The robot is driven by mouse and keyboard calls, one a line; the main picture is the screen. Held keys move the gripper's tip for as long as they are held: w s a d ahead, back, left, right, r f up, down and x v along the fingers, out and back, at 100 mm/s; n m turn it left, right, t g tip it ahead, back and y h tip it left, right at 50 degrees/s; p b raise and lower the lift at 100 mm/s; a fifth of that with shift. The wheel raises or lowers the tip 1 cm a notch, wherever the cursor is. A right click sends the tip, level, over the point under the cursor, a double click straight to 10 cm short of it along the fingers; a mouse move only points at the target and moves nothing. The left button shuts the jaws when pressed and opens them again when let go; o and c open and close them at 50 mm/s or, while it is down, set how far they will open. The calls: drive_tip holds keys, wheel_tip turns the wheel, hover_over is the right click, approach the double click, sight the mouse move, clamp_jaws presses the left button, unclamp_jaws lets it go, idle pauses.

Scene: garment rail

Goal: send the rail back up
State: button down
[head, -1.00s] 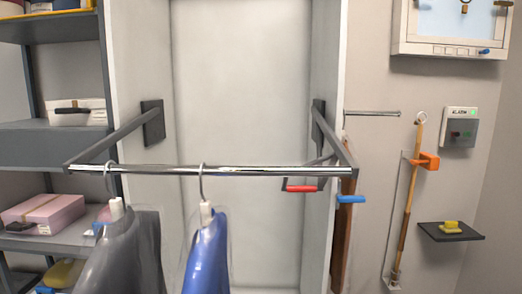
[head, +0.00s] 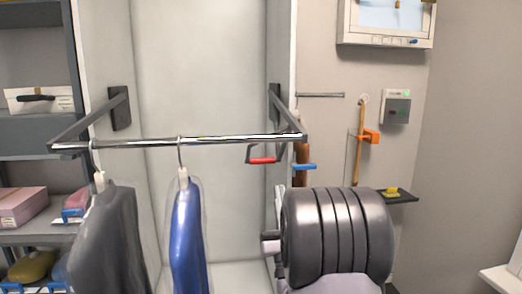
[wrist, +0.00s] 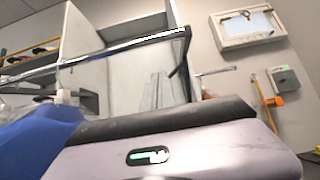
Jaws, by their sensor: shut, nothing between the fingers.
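The chrome rail (head: 215,139) hangs out in front of the tall white wardrobe on two dark side arms, and it crosses the upper left of the wrist view (wrist: 130,44). A red handle (head: 263,160) hangs below its right end, with a blue handle (head: 305,166) just to the right. A grey garment (head: 108,235) and a blue garment (head: 187,230) hang from the rail. My gripper (head: 279,190) points upward below the red handle, apart from it in the picture. Its fingers also show in the wrist view (wrist: 158,78), shut and empty. My arm hides their lower part.
Shelves with a pink box (head: 22,206) and a white box (head: 38,99) stand at left. An orange-clipped pole (head: 361,150), an alarm box (head: 396,107), a small dark shelf (head: 398,197) and a wall cabinet (head: 386,22) are at right. The wardrobe interior (head: 200,70) is clear.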

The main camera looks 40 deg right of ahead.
drive_tip(key=w+d+r+p, duration=0.2)
drive_tip(key=w+r+p, duration=0.2)
drive_tip(key=r, duration=0.4)
drive_tip(key=shift+d+r, duration=0.25)
drive_tip(key=shift+r, duration=0.05)
drive_tip(key=shift+r+p, duration=0.1)
drive_tip(key=shift+p, duration=0.2)
